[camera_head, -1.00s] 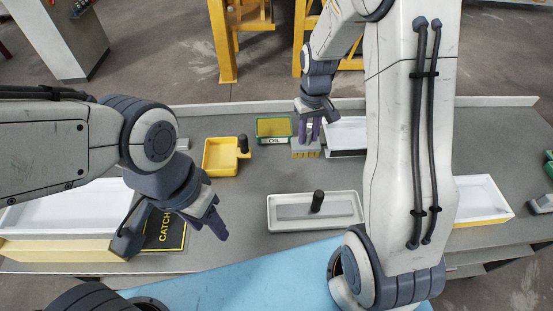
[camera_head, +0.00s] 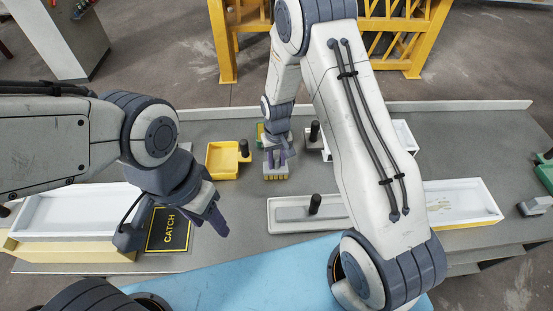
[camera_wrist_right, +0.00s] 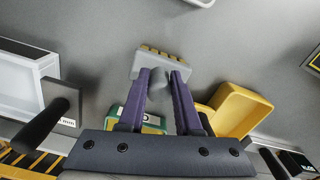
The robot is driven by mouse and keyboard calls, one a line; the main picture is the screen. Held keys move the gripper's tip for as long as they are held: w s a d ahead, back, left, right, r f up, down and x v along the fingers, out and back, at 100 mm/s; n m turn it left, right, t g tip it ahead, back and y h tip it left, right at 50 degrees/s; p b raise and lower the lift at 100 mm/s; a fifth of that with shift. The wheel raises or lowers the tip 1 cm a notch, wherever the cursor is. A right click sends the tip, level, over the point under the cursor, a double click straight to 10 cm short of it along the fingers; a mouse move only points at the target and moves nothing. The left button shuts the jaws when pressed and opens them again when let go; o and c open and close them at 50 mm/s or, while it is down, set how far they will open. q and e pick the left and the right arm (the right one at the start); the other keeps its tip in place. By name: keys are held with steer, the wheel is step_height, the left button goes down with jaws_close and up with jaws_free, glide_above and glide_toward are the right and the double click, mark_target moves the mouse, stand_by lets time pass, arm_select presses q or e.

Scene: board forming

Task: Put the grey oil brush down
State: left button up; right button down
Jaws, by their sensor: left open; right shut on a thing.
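The grey oil brush (camera_head: 275,174), a block with yellow bristles, is in my right gripper (camera_head: 277,156). In the right wrist view the brush (camera_wrist_right: 162,66) shows beyond my right fingers (camera_wrist_right: 160,78), which are shut on its stubby handle, with bristles facing away. It is over or on the bare grey worktop between the yellow tray and the long white tray; I cannot tell whether it touches. The green oil pad (camera_wrist_right: 153,123) lies behind it, mostly hidden by the arm in the head view.
The yellow tray (camera_head: 212,170) with a black-handled tool is left of the brush. A long white tray (camera_head: 275,226) holding a black-handled grey tool is in front. A white box (camera_head: 405,135) and another black-handled tool (camera_head: 313,138) stand behind right. White trays (camera_head: 75,240) (camera_head: 470,222) flank the worktop.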

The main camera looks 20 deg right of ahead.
steer(key=shift+f, duration=0.1)
steer(key=c, duration=0.6)
jaws_free()
step_height(320, 180, up, 12)
steer(key=b, duration=0.3)
steer(key=s+a+r+n, duration=0.3)
steer(key=s+a+r, duration=0.45)
steer(key=s, duration=0.35)
steer(key=s+a+n, duration=0.1)
steer(key=s, duration=0.6)
steer(key=s+r+n+y, duration=0.1)
steer(key=s+n, duration=0.1)
steer(key=s, duration=0.6)
steer(key=shift+a+r, duration=0.25)
steer(key=shift+a, duration=0.1)
